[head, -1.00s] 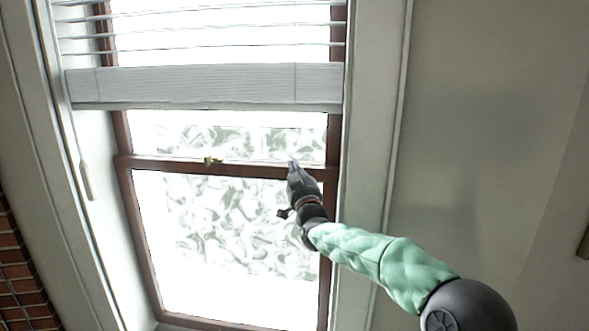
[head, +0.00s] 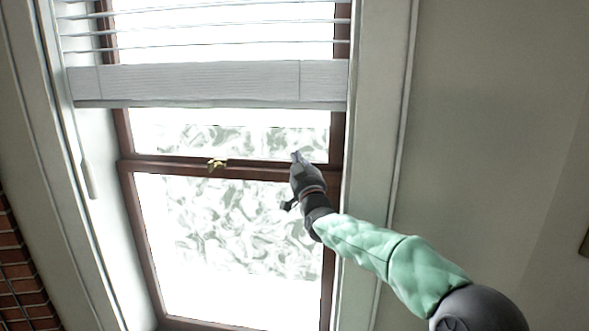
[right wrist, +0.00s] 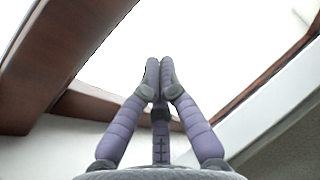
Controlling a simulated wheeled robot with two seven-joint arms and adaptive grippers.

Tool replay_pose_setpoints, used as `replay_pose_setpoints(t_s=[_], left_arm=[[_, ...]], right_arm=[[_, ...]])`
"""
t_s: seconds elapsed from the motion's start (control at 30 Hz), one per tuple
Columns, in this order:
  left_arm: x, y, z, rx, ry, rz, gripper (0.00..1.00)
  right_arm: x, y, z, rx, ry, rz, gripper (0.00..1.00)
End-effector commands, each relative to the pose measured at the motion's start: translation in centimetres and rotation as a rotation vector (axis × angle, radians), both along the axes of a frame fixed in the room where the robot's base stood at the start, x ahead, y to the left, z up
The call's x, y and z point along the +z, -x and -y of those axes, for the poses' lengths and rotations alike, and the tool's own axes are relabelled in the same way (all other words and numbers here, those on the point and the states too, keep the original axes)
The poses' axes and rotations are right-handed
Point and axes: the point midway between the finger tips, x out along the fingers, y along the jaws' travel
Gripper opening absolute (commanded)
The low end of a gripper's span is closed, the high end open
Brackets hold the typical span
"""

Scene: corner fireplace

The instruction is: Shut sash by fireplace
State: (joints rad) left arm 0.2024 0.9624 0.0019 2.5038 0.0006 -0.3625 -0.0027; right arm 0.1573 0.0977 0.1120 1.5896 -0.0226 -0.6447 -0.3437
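The sash window has a brown frame and bright glass in the head view. Its horizontal meeting rail (head: 255,172) crosses the middle, with a small brass latch (head: 217,163) on it. My right gripper (head: 296,157) is at the right part of this rail, its fingertips over the rail's upper edge; contact cannot be told. In the right wrist view its fingers (right wrist: 159,75) are together at the tips with nothing seen between them. A brown frame member (right wrist: 65,55) runs along the left there. The sash bottom (head: 215,324) shows low in the head view. My left gripper is not in view.
A white blind (head: 205,85) hangs partly lowered over the upper window. A pull cord handle (head: 91,180) hangs at the left. Brick (head: 18,275) shows at lower left. The wall (head: 480,130) at right is bare.

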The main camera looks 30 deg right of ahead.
Motion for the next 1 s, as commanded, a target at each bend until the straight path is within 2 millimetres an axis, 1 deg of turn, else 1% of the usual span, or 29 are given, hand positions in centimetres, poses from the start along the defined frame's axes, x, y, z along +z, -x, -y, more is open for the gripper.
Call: replay_pose_setpoints(t_s=[0.03, 0.07, 0.3, 0.5, 0.7, 0.9, 0.97, 1.0], left_arm=[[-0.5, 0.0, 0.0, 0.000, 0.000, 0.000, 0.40], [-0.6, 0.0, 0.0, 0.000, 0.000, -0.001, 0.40], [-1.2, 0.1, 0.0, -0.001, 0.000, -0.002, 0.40], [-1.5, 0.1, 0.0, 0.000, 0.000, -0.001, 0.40], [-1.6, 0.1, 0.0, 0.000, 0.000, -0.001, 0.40], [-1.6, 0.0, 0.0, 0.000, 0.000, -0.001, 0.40], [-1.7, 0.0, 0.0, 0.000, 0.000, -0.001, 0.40], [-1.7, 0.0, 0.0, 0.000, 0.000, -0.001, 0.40]], right_arm=[[-1.0, 0.9, -0.4, 0.003, -0.001, -0.008, 0.00], [-1.2, 1.3, -0.6, 0.003, -0.001, -0.008, 0.00], [-2.4, 4.9, -1.5, 0.002, 0.000, -0.004, 0.00], [-3.2, 7.3, -2.2, 0.002, 0.000, -0.004, 0.00], [-3.6, 8.4, -2.6, 0.002, 0.000, -0.004, 0.00], [-3.7, 8.5, -2.6, 0.003, 0.000, -0.005, 0.00], [-4.2, 8.3, -2.7, 0.006, -0.003, -0.014, 0.00], [-4.9, 8.0, -2.9, 0.010, -0.007, -0.027, 0.00]])
